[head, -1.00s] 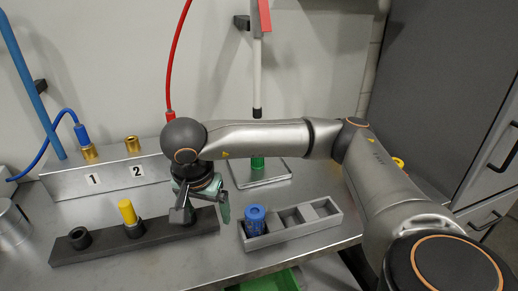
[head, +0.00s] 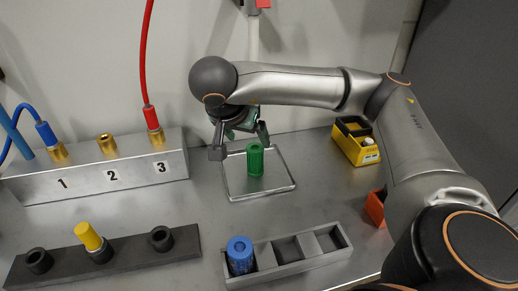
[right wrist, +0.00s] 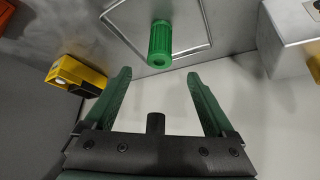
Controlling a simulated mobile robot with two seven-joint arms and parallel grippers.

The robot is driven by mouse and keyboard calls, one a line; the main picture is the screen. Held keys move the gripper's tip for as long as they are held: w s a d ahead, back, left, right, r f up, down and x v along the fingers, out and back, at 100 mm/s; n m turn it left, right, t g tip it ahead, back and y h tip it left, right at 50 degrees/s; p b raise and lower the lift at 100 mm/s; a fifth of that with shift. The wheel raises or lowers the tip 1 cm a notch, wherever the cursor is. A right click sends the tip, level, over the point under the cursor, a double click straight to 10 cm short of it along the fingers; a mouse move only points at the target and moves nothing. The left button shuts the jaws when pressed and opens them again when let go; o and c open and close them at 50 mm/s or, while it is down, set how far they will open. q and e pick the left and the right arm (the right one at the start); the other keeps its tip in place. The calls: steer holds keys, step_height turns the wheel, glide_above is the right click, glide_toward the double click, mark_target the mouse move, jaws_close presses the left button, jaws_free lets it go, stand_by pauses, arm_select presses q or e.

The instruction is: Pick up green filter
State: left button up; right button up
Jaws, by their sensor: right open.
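My left gripper is in neither view.
A numbered metal block (head: 100,172) with brass fittings stands back left. A dark rack (head: 130,255) holds a yellow filter (head: 88,236). A grey tray (head: 300,267) holds a blue filter (head: 240,255) in its left compartment. A yellow box (head: 352,148) and an orange bin (head: 375,208) are to the right.

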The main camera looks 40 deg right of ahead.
mark_target(254, 149)
steer(key=b+x, duration=0.2)
steer(key=x, duration=0.2)
steer(key=shift+d+f, duration=0.1)
steer(key=shift+f, duration=0.2)
steer(key=shift+w+d+f, duration=0.25)
steer(key=shift+d+f, duration=0.15)
steer(key=shift+f, duration=0.1)
steer(key=shift+d+f, duration=0.1)
steer(key=shift+f, duration=0.1)
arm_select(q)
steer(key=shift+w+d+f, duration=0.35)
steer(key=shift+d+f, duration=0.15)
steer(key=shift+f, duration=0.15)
arm_select(e)
steer(key=x, duration=0.6)
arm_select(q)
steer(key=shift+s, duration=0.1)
arm_select(e)
jaws_close()
